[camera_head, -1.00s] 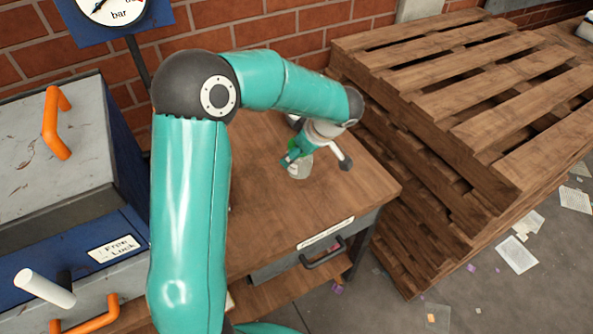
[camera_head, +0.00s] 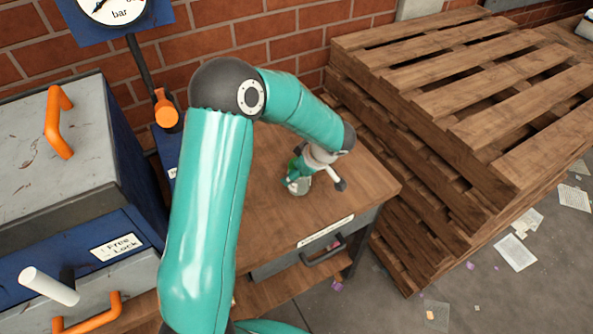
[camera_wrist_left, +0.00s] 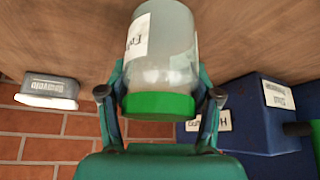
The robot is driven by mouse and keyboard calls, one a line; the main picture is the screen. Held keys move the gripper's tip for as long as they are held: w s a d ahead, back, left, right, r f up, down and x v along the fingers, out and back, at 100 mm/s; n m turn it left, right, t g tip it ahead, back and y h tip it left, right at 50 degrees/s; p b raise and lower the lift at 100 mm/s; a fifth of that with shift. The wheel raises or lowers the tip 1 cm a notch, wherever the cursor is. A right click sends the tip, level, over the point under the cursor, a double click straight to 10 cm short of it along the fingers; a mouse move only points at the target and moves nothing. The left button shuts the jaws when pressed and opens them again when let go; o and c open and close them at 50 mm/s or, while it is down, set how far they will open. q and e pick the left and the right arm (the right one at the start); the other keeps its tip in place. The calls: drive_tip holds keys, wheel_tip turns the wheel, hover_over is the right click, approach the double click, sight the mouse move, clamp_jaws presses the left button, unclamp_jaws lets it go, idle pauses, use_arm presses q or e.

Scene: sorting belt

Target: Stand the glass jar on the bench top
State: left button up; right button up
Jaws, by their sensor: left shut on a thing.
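The glass jar (camera_head: 301,187) is clear with a green lid and a white label. It is over the bench top (camera_head: 290,222), lid up and close to the wood. I cannot tell whether its base touches. My left gripper (camera_head: 293,178) is shut on the jar near its lid. In the left wrist view the jar (camera_wrist_left: 165,60) sits between the two fingers of the gripper (camera_wrist_left: 160,92), its label partly visible. My left arm hides part of the bench. My right gripper is not in view.
Stacked wooden pallets (camera_head: 480,95) stand right of the bench. A blue and grey cabinet (camera_head: 60,130) with orange handles is at the left, and an orange-ended lever (camera_head: 165,112) stands behind my arm. Bench wood in front and right of the jar is clear.

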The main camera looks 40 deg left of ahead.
use_arm(q)
drive_tip(key=o, duration=1.2)
drive_tip(key=shift+o, duration=0.2)
drive_tip(key=shift+r, duration=0.15)
drive_tip(key=shift+w+d+r, duration=0.1)
drive_tip(key=shift+d+r, duration=0.05)
drive_tip(key=shift+r, duration=0.05)
drive_tip(key=v, duration=1.1)
drive_tip(key=shift+b, duration=0.4)
drive_tip(key=shift+r, duration=0.1)
